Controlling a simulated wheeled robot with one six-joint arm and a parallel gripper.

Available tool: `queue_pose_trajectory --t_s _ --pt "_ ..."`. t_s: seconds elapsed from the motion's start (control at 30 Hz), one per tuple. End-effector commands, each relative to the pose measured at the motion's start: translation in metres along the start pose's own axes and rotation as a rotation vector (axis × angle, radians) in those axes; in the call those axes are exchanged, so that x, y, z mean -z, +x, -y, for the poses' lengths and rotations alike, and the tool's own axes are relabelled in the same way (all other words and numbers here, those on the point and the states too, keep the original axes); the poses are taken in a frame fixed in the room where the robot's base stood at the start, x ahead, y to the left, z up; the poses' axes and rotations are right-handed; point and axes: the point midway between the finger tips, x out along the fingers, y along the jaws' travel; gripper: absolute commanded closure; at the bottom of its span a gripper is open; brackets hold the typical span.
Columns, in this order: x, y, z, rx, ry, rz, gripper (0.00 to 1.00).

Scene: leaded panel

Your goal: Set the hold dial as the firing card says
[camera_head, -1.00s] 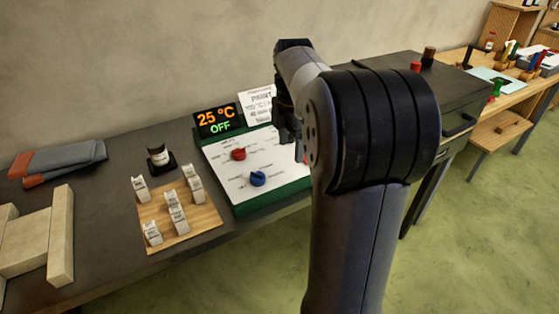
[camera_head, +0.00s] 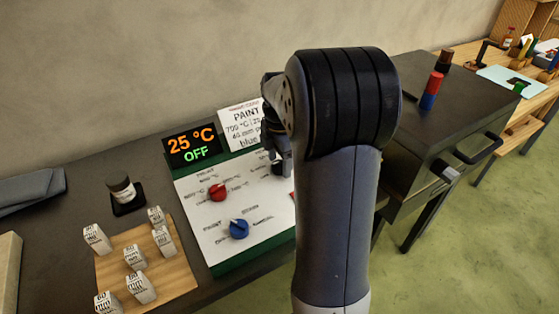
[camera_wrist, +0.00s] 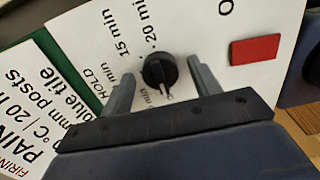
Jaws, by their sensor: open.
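The hold dial (camera_wrist: 158,72) is a black knob on the white control panel (camera_wrist: 185,28), with "15 min" and "20 min" printed near it. Its pale pointer points down in the wrist view. My gripper (camera_wrist: 160,68) is open, with one finger on each side of the dial; contact is not clear. In the head view the dial (camera_head: 278,168) shows partly beside my gripper (camera_head: 277,152). The firing card (camera_head: 242,126) stands behind the panel. In the wrist view the card (camera_wrist: 35,125) is cut off; it reads "PAINT", "°C | 20", "mm posts", "blue tile".
A red knob (camera_head: 218,192) and a blue knob (camera_head: 239,229) sit on the panel's left. A display (camera_head: 192,145) reads 25 °C OFF. A red rectangle (camera_wrist: 255,50) lies near the dial. A dark box with a handle (camera_head: 435,120) stands to the right.

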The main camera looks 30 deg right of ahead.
Motion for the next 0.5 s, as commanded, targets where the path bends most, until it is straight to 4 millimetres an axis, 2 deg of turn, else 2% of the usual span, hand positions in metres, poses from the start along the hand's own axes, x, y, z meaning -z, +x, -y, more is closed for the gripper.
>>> queue_pose_trajectory --t_s 0.3,0.5 --pt "0.0000 0.0029 0.0000 -0.001 0.000 0.000 0.41" --pt "0.0000 0.0027 -0.0001 -0.001 0.000 0.000 0.57"
